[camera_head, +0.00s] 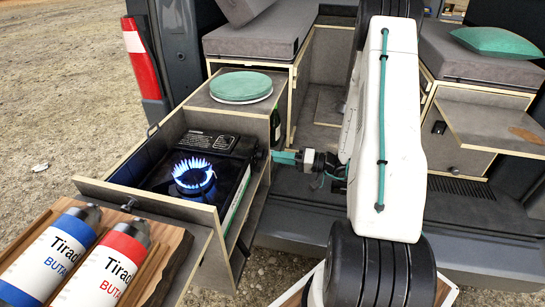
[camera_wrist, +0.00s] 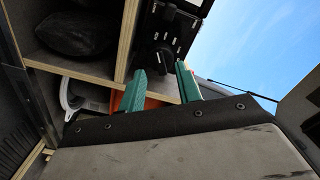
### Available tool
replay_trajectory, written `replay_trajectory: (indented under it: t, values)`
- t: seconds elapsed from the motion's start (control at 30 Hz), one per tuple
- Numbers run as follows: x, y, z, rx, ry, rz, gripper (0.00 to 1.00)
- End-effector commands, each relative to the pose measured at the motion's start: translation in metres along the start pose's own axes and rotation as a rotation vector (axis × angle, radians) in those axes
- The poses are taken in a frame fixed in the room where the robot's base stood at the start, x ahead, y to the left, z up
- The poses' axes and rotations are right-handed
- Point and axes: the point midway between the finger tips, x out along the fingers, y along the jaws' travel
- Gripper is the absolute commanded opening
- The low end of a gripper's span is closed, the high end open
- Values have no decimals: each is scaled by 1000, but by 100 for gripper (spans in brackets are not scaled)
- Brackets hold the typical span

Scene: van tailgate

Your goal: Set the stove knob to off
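The camping stove (camera_head: 204,158) sits in a pulled-out drawer, its burner ring lit with a blue flame (camera_head: 194,174). In the wrist view the black stove knob (camera_wrist: 164,56) shows on the dark control panel, with small white marks around it. My gripper (camera_head: 276,156) is at the right side of the stove, at about panel height. In the wrist view its two teal fingers (camera_wrist: 159,72) stand apart with nothing held between them. The knob lies just beyond the fingertips, roughly in line with the gap. I cannot tell whether a finger touches it.
Two butane cans, blue (camera_head: 50,252) and red (camera_head: 108,265), lie on a wooden board at the front left. A round teal lid (camera_head: 241,87) is on the cabinet behind the stove. The drawer's wooden front (camera_head: 150,200) and cabinet walls border the stove.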

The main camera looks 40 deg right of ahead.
Motion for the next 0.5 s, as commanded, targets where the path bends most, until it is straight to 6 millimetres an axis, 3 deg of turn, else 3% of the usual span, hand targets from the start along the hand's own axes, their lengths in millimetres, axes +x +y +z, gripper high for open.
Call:
replay_trajectory:
  t: [0.2,0.5]
  values:
    - [25,0,0,0,-2,-1,34]
    - [29,0,0,0,-2,-1,34]
